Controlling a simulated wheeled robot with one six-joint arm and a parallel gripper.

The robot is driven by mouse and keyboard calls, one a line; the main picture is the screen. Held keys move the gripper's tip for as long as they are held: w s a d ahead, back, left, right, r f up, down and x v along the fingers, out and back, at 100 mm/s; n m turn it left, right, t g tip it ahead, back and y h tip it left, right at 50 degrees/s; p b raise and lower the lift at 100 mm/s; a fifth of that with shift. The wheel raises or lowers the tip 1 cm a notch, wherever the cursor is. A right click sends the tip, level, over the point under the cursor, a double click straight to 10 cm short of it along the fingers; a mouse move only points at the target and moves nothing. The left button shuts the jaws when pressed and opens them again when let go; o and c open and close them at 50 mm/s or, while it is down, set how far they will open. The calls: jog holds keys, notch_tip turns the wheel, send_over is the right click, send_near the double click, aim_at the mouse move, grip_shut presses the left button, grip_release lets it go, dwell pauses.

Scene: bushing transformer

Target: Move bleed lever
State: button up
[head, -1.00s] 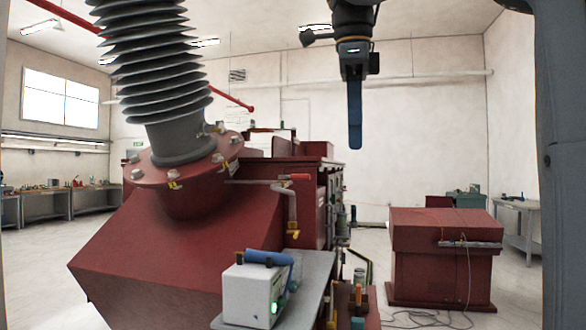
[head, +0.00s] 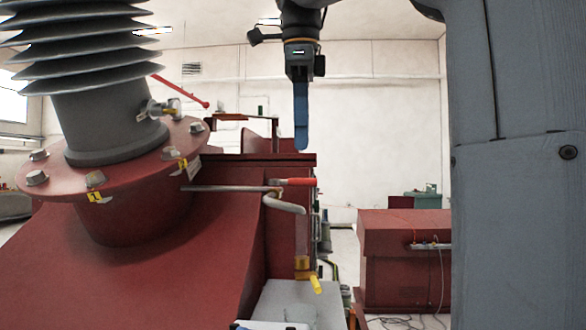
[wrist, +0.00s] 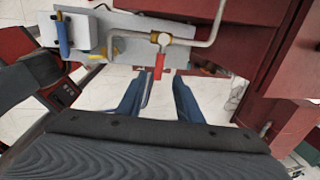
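A lever with a red grip (head: 297,182) stands out to the right below the tilted bushing, beside a bent grey pipe (head: 286,205). A brass valve with a yellow handle (head: 316,284) sits lower on that pipe. In the wrist view a red lever grip (wrist: 158,66) hangs from a brass fitting (wrist: 160,39), just beyond my fingertips. My gripper (head: 301,148) points down above the red grip in the head view. In the wrist view its two blue fingers (wrist: 163,80) are apart with nothing between them. I cannot tell which handle is the bleed lever.
The red transformer tank (head: 120,260) and ribbed grey bushing (head: 105,115) fill the left. A grey shelf (head: 285,302) lies below the pipe. A red cabinet (head: 395,265) stands at the right. In the wrist view, a blue-handled item (wrist: 63,38) lies at upper left.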

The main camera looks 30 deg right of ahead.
aim_at(303, 179)
jog(key=shift+w+d+f+p, duration=0.15)
jog(key=shift+f, duration=1)
jog(key=shift+w+d+f+p, duration=0.1)
jog(key=shift+w+f, duration=0.05)
jog(key=shift+f, duration=1.05)
jog(key=shift+w+d+f+p, duration=0.15)
jog(key=shift+f, duration=1)
grip_shut()
